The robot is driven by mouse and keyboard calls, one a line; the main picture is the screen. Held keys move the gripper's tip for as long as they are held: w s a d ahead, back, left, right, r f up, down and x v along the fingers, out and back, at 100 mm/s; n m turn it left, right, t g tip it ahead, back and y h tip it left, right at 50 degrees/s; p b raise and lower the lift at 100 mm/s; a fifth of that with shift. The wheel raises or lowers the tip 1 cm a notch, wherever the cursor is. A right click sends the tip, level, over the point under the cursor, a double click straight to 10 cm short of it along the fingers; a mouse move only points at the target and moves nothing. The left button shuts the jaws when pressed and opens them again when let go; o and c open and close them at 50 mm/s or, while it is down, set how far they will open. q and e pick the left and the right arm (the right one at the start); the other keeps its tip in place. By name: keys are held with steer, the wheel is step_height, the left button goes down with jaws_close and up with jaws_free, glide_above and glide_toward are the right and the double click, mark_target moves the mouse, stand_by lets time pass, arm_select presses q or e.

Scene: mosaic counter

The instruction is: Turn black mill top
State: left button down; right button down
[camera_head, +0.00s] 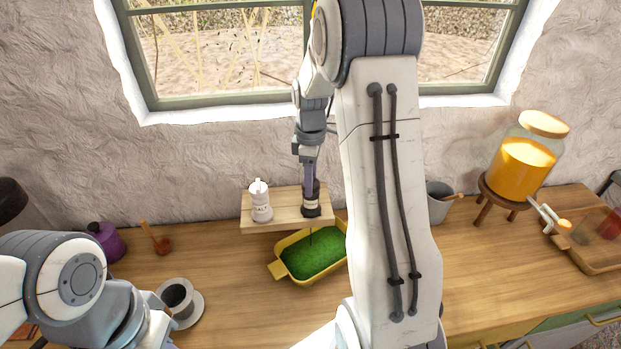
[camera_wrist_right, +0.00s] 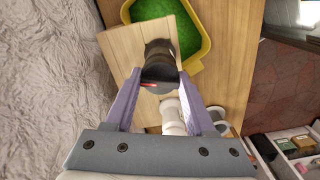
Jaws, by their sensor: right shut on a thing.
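The black mill (camera_head: 311,208) stands upright on the right part of a small wooden shelf (camera_head: 285,224) by the wall. My right gripper (camera_head: 309,180) reaches down from above and is shut on the top of the black mill. In the right wrist view the fingers (camera_wrist_right: 160,76) sit on both sides of the black mill's top (camera_wrist_right: 160,55). A white mill (camera_head: 260,203) stands on the shelf to the left of the black one, and shows partly in the right wrist view (camera_wrist_right: 172,112). My left gripper is out of view; only part of that arm shows at the lower left.
A yellow dish (camera_head: 276,270) with green contents sits just in front of the shelf. A cup on a saucer (camera_head: 197,312), a purple pot (camera_head: 106,240) and a wooden pestle lie left. A juice dispenser (camera_head: 522,165) stands right. My right arm hides the counter's middle.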

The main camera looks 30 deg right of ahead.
steer(key=m, duration=0.6)
steer(key=m+p, duration=0.1)
steer(key=m, duration=0.4)
steer(key=shift+m, duration=0.4)
stand_by(0.3)
steer(key=shift+c, duration=1.1)
jaws_free()
steer(key=shift+r+b, duration=0.3)
steer(key=shift+r, duration=0.2)
step_height(320, 180, up, 10)
steer(key=b, duration=0.1)
steer(key=shift+f+b, duration=0.25)
steer(key=shift+b, duration=0.15)
